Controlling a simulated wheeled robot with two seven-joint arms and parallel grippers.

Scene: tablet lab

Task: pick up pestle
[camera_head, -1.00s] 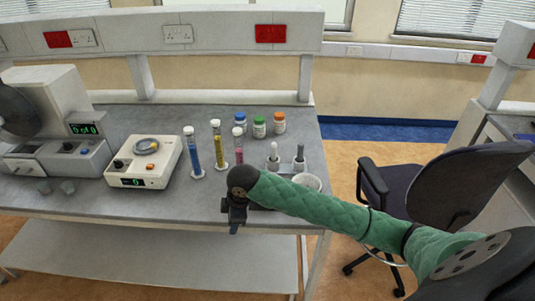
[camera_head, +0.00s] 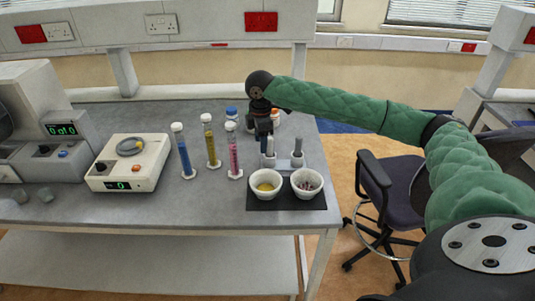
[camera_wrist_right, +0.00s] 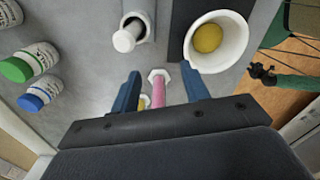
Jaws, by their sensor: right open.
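Two pestles stand upright in light holders on the bench: the right pestle (camera_head: 297,146) shows clearly, and the left pestle (camera_head: 270,148) is partly covered by my right gripper (camera_head: 265,130). The right gripper hangs at the end of the green arm, around the left pestle's place in the head view. In the right wrist view its two blue fingers (camera_wrist_right: 160,78) are spread with nothing held between them. One pale pestle (camera_wrist_right: 127,39) in its holder shows there, ahead of the left finger and apart from it. My left gripper is out of view.
Two white mortars, one with yellow contents (camera_head: 266,191) and one with pinkish contents (camera_head: 307,190), stand on a black mat (camera_head: 287,204). Blue, yellow and pink cylinders (camera_head: 234,160) stand to the left. Capped bottles (camera_wrist_right: 38,62) stand behind. A hotplate (camera_head: 128,165) is farther left.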

